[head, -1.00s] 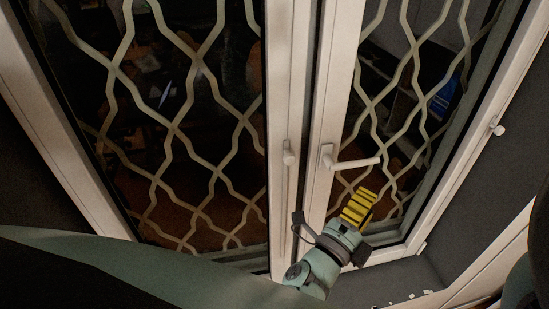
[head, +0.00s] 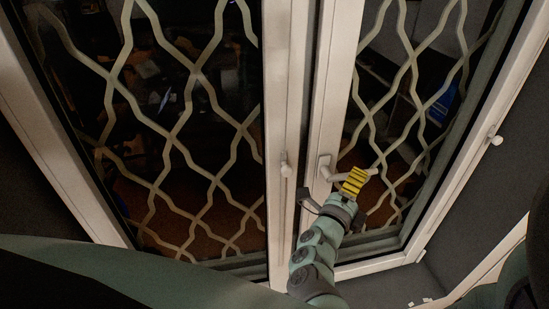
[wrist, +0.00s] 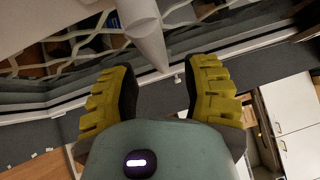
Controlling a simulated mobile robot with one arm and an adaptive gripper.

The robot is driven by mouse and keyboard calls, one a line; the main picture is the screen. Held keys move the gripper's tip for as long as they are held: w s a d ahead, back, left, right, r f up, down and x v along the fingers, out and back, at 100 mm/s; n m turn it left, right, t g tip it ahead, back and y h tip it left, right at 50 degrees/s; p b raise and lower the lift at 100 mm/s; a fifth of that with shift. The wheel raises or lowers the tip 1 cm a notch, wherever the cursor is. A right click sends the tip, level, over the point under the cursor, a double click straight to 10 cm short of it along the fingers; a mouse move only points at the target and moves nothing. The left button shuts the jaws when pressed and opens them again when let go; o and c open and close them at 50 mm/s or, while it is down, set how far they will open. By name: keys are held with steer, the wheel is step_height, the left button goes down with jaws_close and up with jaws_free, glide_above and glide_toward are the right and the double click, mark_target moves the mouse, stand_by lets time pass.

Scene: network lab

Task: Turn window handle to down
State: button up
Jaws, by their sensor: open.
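Wavy metal bars (head: 185,90) cover both window panes. A small white knob (head: 286,169) is on the left sash's frame, and another (head: 495,138) is on the right outer frame. A white cabinet (wrist: 293,120) stands at the right in the wrist view.

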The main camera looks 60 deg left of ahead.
steer(key=shift+x, duration=1.75)
steer(key=shift+d, duration=0.1)
steer(key=shift+c, duration=0.2)
jaws_close()
